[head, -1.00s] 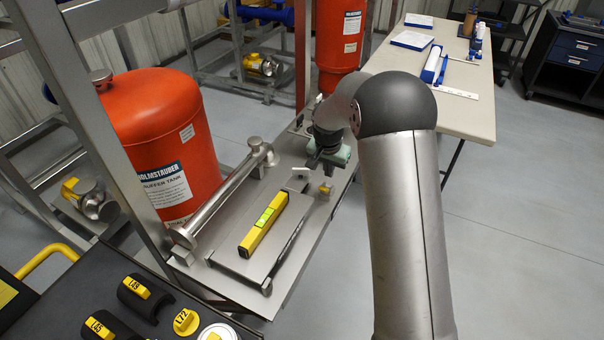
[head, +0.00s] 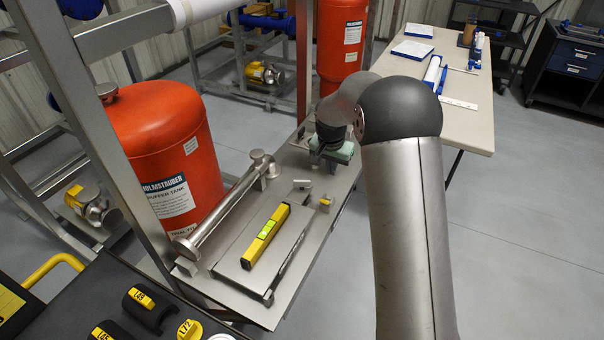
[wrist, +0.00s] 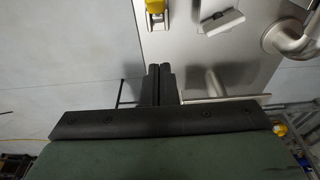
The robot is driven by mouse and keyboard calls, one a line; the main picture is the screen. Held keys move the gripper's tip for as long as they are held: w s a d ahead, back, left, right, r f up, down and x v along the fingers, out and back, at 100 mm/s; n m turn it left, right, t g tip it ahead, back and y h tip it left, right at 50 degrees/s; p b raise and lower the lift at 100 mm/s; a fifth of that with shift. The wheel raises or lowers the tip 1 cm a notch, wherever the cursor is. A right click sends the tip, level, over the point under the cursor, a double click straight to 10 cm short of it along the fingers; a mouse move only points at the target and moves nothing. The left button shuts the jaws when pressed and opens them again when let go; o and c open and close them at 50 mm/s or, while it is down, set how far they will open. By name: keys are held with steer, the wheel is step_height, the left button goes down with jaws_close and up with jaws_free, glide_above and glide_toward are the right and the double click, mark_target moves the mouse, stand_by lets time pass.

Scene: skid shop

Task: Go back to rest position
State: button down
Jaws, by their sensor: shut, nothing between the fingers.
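My gripper (wrist: 158,85) shows in the wrist view with its two dark fingers together and nothing between them. In the head view my gripper (head: 322,168) is partly hidden by my arm and hangs over the far end of the steel bench (head: 340,190). A yellow spirit level (head: 265,238) lies on a raised steel plate (head: 236,268) on that bench, nearer the front. The fingertips are hard to make out in the head view.
A steel pipe spool (head: 225,208) lies along the bench's left side, beside an orange tank (head: 165,150). A small yellow-topped part (head: 325,203) and a pale metal piece (head: 302,185) sit near my gripper. A beige table (head: 465,120) stands at the back right.

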steer(key=s+d+r+n, duration=0.1)
steer(key=s+r, duration=0.3)
steer(key=s, duration=0.5)
steer(key=s+d+r+n, duration=0.1)
steer(key=s+r+n, duration=0.15)
steer(key=s, duration=0.65)
steer(key=s+d+r+n, duration=0.1)
steer(key=s+r, duration=0.4)
steer(key=s, duration=0.5)
steer(key=s+f+n+g+y, duration=0.1)
steer(key=s+f, duration=0.1)
steer(key=s, duration=0.8)
steer(key=shift+s, duration=0.3)
